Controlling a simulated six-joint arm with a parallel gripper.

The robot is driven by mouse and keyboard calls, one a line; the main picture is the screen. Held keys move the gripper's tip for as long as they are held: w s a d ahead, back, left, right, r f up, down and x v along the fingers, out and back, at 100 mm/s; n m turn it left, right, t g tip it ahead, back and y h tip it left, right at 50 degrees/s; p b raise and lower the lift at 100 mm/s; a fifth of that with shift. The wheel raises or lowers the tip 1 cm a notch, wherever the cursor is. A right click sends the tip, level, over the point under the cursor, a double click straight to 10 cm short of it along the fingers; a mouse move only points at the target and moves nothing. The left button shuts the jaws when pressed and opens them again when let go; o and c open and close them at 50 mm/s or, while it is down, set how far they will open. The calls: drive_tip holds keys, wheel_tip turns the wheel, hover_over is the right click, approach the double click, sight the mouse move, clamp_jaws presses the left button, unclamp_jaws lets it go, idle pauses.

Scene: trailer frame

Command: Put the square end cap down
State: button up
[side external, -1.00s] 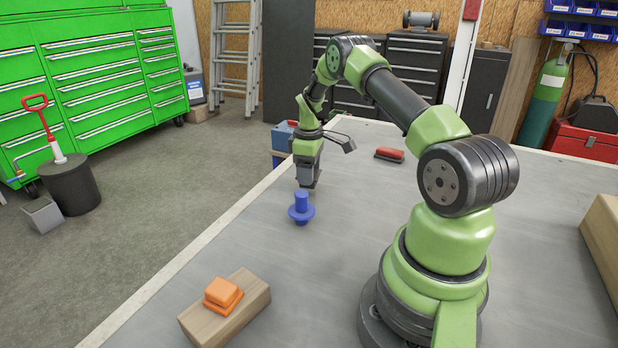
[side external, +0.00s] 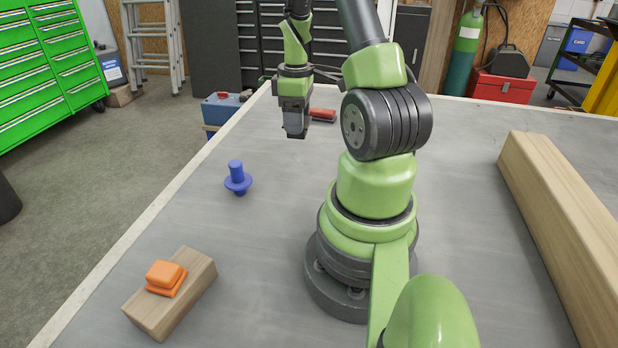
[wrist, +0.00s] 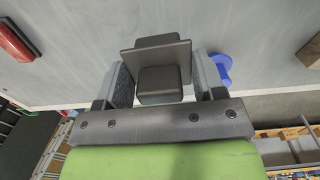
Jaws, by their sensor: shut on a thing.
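My gripper (side external: 295,134) is shut on the dark grey square end cap. The cap (wrist: 158,66) shows between the two jaws in the wrist view, with a flat square flange and a smaller block. In the side view the gripper points down over the back part of the table, and the cap is too small and dark to make out well. I cannot tell its exact height, but it looks clear of the table. A blue round flanged plug (side external: 237,178) stands on the table to the gripper's left and nearer the camera; it is partly hidden behind a jaw in the wrist view.
An orange square piece (side external: 165,275) sits on a wooden block (side external: 190,297) at the front left. A red brush (side external: 322,115) lies just right of the gripper. A long wooden beam (side external: 560,220) lies at the right. The grey table (side external: 205,215) is bare around the blue plug.

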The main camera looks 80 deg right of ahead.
sight(308, 125)
drive_tip(key=s, duration=0.1)
drive_tip(key=s+a, duration=0.1)
drive_tip(key=shift+s+a, duration=0.25)
drive_tip(key=shift+s, duration=0.1)
drive_tip(key=f, duration=1)
drive_tip(key=shift+s+a, duration=0.25)
drive_tip(key=shift+s, duration=0.05)
drive_tip(key=o, duration=1)
drive_tip(key=shift+f, duration=0.1)
drive_tip(key=shift+c, duration=0.2)
